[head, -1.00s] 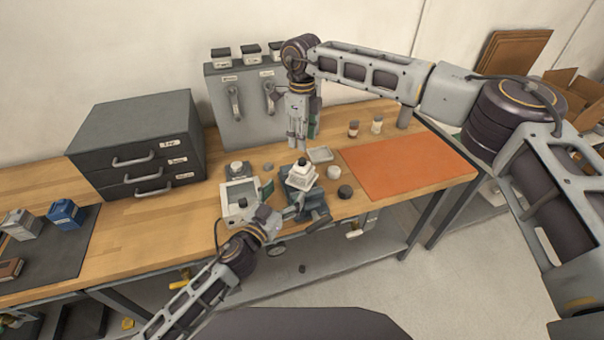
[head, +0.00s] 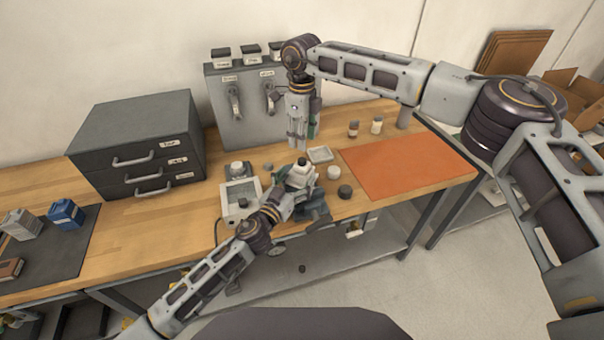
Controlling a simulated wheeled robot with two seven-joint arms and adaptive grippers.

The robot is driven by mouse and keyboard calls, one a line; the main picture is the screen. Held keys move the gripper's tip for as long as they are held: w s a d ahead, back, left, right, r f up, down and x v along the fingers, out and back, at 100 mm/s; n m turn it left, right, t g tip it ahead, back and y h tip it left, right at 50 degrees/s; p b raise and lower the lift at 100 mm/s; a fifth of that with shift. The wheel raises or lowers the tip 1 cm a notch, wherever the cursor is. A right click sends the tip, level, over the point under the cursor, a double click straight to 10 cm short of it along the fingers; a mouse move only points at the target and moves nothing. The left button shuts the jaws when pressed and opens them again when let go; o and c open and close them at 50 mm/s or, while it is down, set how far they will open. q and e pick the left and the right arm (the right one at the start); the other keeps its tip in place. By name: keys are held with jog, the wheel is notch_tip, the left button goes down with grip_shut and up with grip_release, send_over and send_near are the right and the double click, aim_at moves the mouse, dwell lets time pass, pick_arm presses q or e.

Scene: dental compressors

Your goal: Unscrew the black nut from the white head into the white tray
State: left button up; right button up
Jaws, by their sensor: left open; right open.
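The white head (head: 298,174) sits at the vise near the bench's front edge. The black nut (head: 301,161) is on top of it. My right gripper (head: 298,144) is open, pointing down just above the nut; a gap to it is hard to judge. My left gripper (head: 291,195) is open at the front left side of the white head and partly hides it and the vise. Contact there cannot be told. A small whitish tray (head: 320,155) lies empty just behind and right of the head.
A white-framed shallow unit (head: 240,205) stands left of the vise (head: 315,208). A white round piece (head: 333,173) and a black round piece (head: 345,191) lie to the right. An orange mat (head: 405,165) lies clear farther right. A grey drawer cabinet (head: 140,140) stands at left.

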aim_at(297, 177)
pick_arm(q)
jog(key=shift+x, duration=1.8)
